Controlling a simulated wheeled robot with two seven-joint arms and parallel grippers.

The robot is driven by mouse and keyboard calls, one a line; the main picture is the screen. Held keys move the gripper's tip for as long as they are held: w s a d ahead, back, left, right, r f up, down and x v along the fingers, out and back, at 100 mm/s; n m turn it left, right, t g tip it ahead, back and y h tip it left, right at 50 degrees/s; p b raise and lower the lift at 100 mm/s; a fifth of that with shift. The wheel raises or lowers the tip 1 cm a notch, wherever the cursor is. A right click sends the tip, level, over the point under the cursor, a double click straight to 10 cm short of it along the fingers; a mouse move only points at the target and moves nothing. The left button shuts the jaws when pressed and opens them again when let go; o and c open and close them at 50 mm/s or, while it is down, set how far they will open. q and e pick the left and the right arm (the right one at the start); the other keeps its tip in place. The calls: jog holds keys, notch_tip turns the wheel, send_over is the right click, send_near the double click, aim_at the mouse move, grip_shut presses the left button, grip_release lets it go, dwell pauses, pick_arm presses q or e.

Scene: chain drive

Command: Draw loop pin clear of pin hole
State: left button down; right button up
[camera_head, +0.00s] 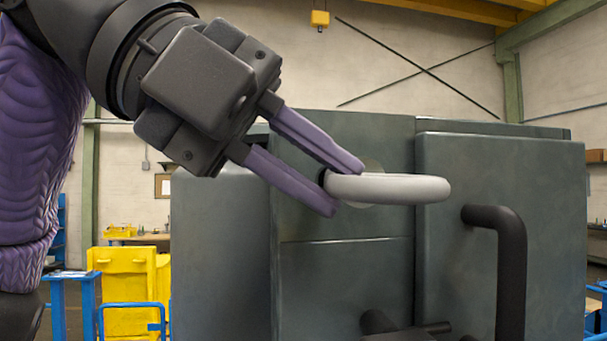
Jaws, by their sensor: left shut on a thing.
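The loop pin (410,189) shows as a pale grey rounded loop in front of the dark grey-green housing, seen nearly edge-on. My left gripper (345,186) comes in from the upper left. Its two purple fingers are shut on the left end of the loop pin. A round lighter patch (373,166) shows on the housing just behind the loop. The pin hole and the pin's shank are hidden, so I cannot tell whether the pin sits in the hole. My right gripper is not in view.
The large dark housing (340,290) fills the middle and right. A black bent handle (512,255) sticks out at the right. A dark knob or bar (380,322) shows at the bottom. Yellow bins (128,278) and blue frames stand behind at the left.

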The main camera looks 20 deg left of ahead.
pick_arm(q)
jog(key=shift+s+d+b, duration=0.25)
jog(key=shift+s+d, duration=0.45)
jog(key=shift+s, duration=0.3)
jog(key=shift+s+d+b, duration=0.2)
jog(key=shift+s+d, duration=0.45)
jog(key=shift+s, duration=0.35)
